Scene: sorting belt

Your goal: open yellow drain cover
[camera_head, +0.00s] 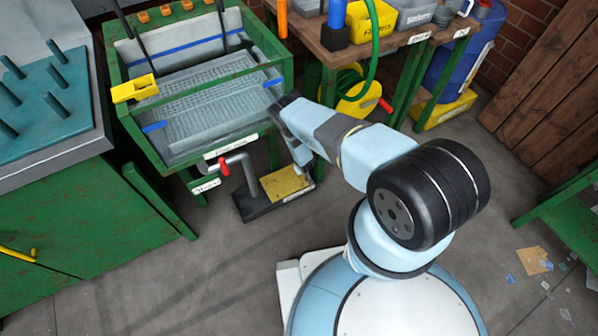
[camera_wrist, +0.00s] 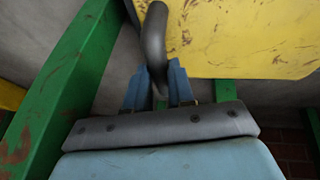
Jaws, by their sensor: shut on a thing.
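The yellow drain cover (camera_head: 286,183) is a scuffed flat plate on a dark base (camera_head: 258,208) on the floor, below the green-framed sink. In the wrist view the yellow cover (camera_wrist: 240,40) fills the upper right, with a grey curved handle (camera_wrist: 155,40) beside its left edge. My gripper (camera_head: 304,160) reaches down next to the cover. In the wrist view my gripper's blue fingers (camera_wrist: 158,85) are on both sides of the handle's lower end, shut on it. I cannot tell whether the cover is tilted.
The mesh-bottomed sink (camera_head: 208,105) stands above and behind the cover. A grey pipe with a red lever (camera_head: 224,168) is left of it. A green cabinet (camera_head: 80,210) stands at the left. A workbench (camera_head: 340,55) with bins and a blue barrel (camera_head: 460,65) are behind. Floor in front is clear.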

